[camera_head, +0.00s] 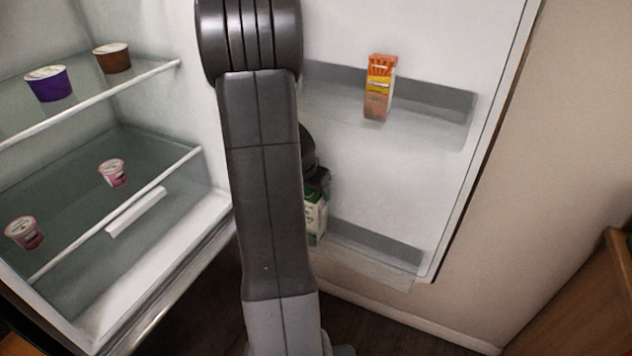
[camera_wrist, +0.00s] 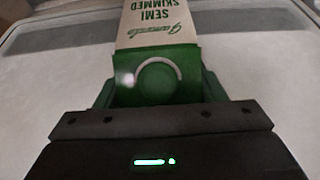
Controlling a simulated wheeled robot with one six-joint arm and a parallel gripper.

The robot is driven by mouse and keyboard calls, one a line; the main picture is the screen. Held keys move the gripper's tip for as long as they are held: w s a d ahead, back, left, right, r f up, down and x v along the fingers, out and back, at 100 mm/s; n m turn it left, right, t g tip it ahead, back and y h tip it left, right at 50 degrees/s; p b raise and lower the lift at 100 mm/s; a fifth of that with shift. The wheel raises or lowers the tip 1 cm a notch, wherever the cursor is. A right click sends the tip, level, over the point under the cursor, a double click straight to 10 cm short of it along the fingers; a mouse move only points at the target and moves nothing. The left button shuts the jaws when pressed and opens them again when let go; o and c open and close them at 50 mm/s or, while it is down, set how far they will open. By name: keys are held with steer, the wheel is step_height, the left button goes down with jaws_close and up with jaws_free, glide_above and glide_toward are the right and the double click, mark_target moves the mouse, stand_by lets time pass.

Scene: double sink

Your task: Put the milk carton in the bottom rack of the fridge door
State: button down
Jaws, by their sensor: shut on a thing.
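The milk carton (camera_head: 316,212) is green and white and shows just right of my arm, at the left end of the bottom rack (camera_head: 375,247) of the fridge door. In the wrist view the carton (camera_wrist: 155,24) reads "semi skimmed", and its green top with a round cap lies between my fingers. My gripper (camera_wrist: 157,88) is shut on the carton's top. In the head view my arm hides most of my gripper and part of the carton. I cannot tell whether the carton's base touches the rack floor.
An orange juice carton (camera_head: 379,87) stands in the upper door rack (camera_head: 435,110). The open fridge at left holds a purple tub (camera_head: 48,84), a brown tub (camera_head: 112,58) and two pink cups (camera_head: 113,173) on glass shelves. The bottom rack's right part is empty. A wooden cabinet (camera_head: 590,300) stands at lower right.

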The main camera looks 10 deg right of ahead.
steer(key=shift+w+f, duration=0.1)
stand_by(0.3)
steer(key=shift+c, duration=1.6)
jaws_free()
steer(key=shift+r, duration=0.35)
steer(key=v, duration=0.2)
steer(key=shift+a+r, duration=0.15)
steer(key=shift+r, duration=0.1)
steer(key=s+a+b, duration=0.3)
steer(key=s+a, duration=0.4)
steer(key=s, duration=0.3)
steer(key=shift+a, duration=0.15)
